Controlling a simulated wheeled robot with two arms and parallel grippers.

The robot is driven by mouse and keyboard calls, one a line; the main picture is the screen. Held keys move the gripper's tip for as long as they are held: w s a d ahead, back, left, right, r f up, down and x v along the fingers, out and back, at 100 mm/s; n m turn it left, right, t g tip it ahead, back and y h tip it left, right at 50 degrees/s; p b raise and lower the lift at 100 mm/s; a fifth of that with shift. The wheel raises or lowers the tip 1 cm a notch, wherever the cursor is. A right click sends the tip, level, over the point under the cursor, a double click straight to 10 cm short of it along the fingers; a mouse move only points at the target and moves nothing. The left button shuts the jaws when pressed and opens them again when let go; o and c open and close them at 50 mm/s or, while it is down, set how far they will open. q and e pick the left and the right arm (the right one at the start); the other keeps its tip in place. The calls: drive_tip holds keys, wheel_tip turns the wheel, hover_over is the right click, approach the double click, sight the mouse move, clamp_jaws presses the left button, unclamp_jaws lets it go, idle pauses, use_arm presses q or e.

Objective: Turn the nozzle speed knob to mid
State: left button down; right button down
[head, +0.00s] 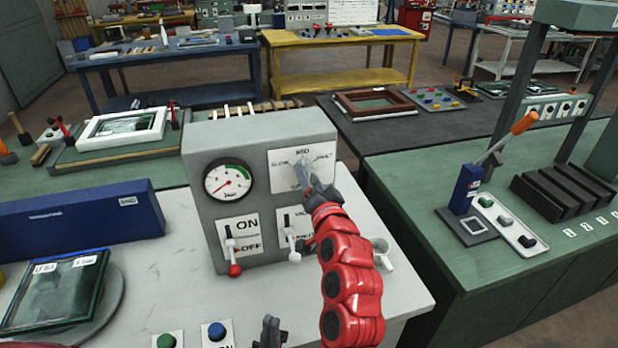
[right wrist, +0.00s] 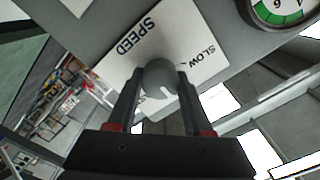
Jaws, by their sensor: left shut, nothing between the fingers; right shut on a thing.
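The grey control box (head: 200,155) stands on the light table. Its upper right carries a white speed plate (head: 322,160) marked MID at the top. My right gripper (head: 304,178) reaches this plate and hides the knob in the head view. In the right wrist view, its two dark fingers are shut on the round grey speed knob (right wrist: 160,76), one on each side. A white mark on the knob points down and right there, away from the SPEED lettering; the MID mark is not visible in that view. My left gripper (head: 270,335) is shut and empty at the bottom edge.
A gauge (head: 228,180) is left of the plate; an ON/OFF lever (head: 231,250) and a second lever (head: 292,238) sit below. Green (head: 166,341) and blue (head: 216,331) buttons lie in front.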

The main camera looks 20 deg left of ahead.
drive_tip(key=shift+c, duration=1.5)
unclamp_jaws()
drive_tip(key=shift+s, duration=0.1)
drive_tip(key=shift+s+d+f, duration=0.1)
drive_tip(key=shift+s+d, duration=0.05)
drive_tip(key=shift+s, duration=0.05)
drive_tip(key=p+v, duration=1)
drive_tip(key=v, duration=0.6)
drive_tip(key=shift+s+d+p, duration=0.25)
drive_tip(key=shift+p, duration=0.05)
